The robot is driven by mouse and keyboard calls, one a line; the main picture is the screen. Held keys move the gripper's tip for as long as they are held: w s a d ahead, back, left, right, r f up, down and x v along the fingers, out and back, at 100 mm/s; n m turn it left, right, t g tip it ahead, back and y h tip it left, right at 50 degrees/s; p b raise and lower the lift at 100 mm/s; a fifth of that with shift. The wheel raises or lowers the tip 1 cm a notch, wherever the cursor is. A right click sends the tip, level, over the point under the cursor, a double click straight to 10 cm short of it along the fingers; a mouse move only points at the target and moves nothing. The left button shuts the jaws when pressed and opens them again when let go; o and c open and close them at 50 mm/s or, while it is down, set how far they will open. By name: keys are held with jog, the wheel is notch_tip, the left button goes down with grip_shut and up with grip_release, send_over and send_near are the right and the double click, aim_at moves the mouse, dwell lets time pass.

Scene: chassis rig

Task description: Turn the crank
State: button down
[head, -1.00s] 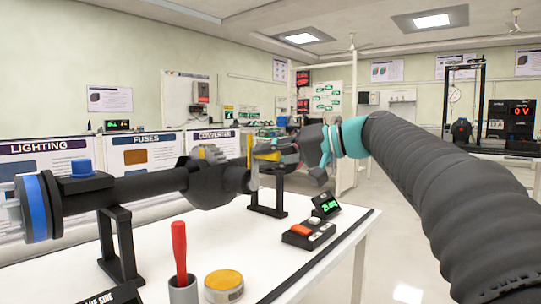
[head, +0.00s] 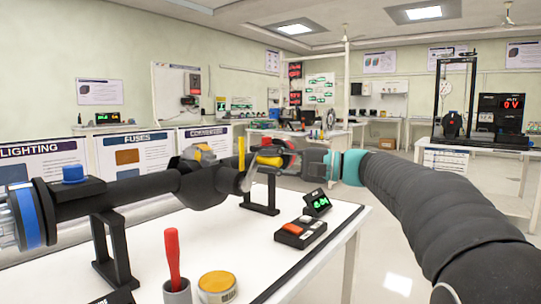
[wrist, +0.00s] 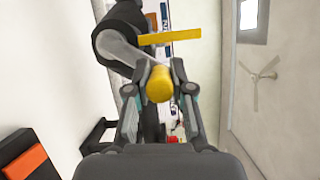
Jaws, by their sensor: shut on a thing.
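The crank's silver arm (head: 250,176) sits at the right end of the black shaft housing (head: 205,184), beside a thin upright yellow bar (head: 241,152). In the wrist view, the silver arm (wrist: 122,48) runs from the dark hub to a rounded yellow knob (wrist: 159,84), and the yellow bar (wrist: 170,38) lies beyond it. My gripper (wrist: 159,95) has one finger on each side of the knob and is shut on it. In the head view my gripper (head: 275,160) reaches in from the right and partly hides the knob.
The rig stands on a white table (head: 225,250) with black supports (head: 265,190). Open floor lies right of the table.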

jog(key=shift+w+d+f+m+t+y, duration=0.2)
jog(key=shift+w+f+m+t+y, duration=0.15)
jog(key=shift+m, duration=0.45)
jog(key=shift+w+d+f+m+t+y, duration=0.2)
jog(key=shift+f+m, duration=0.2)
jog(key=shift+m, duration=0.4)
jog(key=c, duration=1)
grip_release()
jog(key=shift+w+f, duration=0.1)
jog(key=v, duration=1.2)
